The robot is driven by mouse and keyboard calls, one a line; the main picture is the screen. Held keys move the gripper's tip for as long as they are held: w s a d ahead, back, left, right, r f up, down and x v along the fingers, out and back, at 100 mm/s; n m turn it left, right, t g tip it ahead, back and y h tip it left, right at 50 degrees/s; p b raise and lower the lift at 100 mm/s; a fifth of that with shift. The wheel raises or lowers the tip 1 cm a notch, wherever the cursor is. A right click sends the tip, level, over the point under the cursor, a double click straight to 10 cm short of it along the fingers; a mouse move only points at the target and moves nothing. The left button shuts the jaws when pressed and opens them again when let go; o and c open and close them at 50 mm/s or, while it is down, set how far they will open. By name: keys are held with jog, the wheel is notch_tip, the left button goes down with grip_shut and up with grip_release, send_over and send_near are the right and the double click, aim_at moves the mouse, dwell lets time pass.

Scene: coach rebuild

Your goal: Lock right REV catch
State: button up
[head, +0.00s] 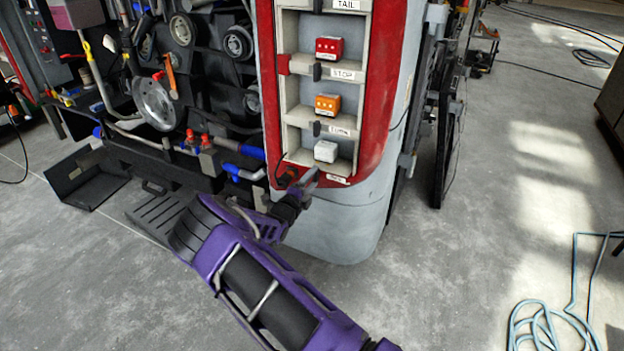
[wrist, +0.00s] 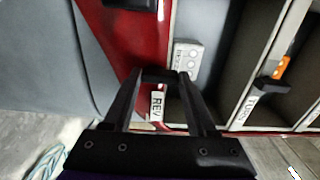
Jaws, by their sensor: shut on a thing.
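The right-hand lamp column has a bottom bay labelled REV, with a white lamp (head: 326,151) seated in it; that lamp also shows in the wrist view (wrist: 187,57). My gripper (head: 306,182) is at the lower edge of this bay. In the wrist view my gripper (wrist: 160,80) has its two fingers on either side of the dark REV catch (wrist: 159,74), shut on it, just beyond the REV label (wrist: 157,106). The fingers partly cover the catch, and I cannot tell how far it is turned. In the head view my gripper hides the catch.
Above sit an orange lamp (head: 327,104) and a red lamp (head: 329,49), with dark catches below the bays. A dark block (wrist: 132,4) is on the red panel near my fingers. Dark machinery (head: 205,70) stands left.

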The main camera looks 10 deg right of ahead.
dwell(0.5)
jog(key=o, duration=1.4)
jog(key=shift+c, duration=0.2)
jog(key=p+v, duration=0.1)
jog(key=v, duration=1.6)
jog(key=shift+s, duration=0.2)
jog(key=shift+a, duration=0.1)
